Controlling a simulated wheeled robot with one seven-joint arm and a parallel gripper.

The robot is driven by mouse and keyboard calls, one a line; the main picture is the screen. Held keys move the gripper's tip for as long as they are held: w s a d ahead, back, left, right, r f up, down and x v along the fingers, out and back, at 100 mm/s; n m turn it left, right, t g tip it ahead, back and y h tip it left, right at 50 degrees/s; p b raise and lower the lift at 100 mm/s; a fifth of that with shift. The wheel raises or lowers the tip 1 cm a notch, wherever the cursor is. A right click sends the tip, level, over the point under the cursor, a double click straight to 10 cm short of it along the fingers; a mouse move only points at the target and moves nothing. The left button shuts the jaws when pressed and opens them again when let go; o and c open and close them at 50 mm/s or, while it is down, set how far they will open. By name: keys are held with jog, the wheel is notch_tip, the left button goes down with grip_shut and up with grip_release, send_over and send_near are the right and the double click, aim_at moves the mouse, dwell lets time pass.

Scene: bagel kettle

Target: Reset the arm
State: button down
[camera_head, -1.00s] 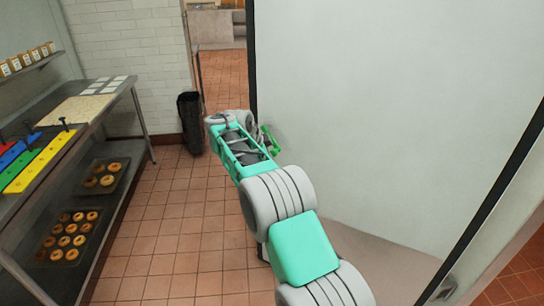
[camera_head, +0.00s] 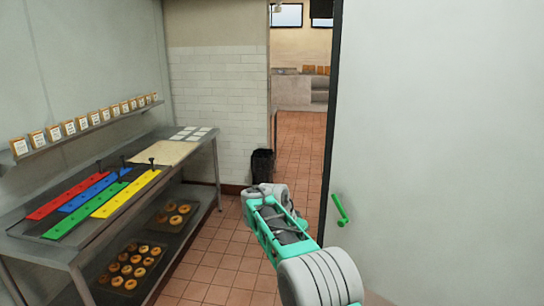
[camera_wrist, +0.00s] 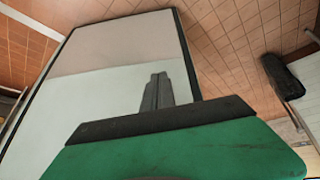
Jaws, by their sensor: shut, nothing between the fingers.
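My arm reaches forward from the lower right in the head view, its far end in front of the doorway and left of the pale door (camera_head: 430,130). The fingers are hidden there. In the wrist view my gripper (camera_wrist: 157,92) shows as two dark fingers close together, shut with nothing between them. The door panel (camera_wrist: 110,60) lies beyond the fingers, with a dark edge strip. A green handle (camera_head: 340,209) on the door stands to the right of my arm and apart from it in the picture.
A metal table (camera_head: 205,160) with coloured strips (camera_head: 125,193) stands left, trays of bagels and donuts (camera_head: 130,268) on its lower shelf. A black bin (camera_head: 262,166) stands by the tiled wall; it also shows in the wrist view (camera_wrist: 283,76). Tiled floor between table and arm is clear.

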jog(key=s+a+f+n+g+y, duration=0.25)
jog(key=s+f+n, duration=0.6)
jog(key=s, duration=0.65)
jog(key=s+n+g, duration=0.2)
jog(key=s, duration=1)
jog(key=s+d+r+t+y, duration=0.1)
jog(key=s+r, duration=0.1)
jog(key=s, duration=0.4)
jog(key=s+d+r+y, duration=0.1)
jog(key=s+d+r, duration=0.15)
jog(key=s, duration=0.35)
notch_tip(320, 180, up, 8)
jog(key=w+d+m+t, duration=0.1)
jog(key=w+d+t, duration=0.1)
jog(key=t, duration=0.1)
jog(key=shift+d+r+m, duration=0.15)
jog(key=shift+d+m, duration=0.15)
jog(key=shift+m, duration=0.05)
jog(key=shift+a+t, duration=0.1)
jog(key=shift+t, duration=0.15)
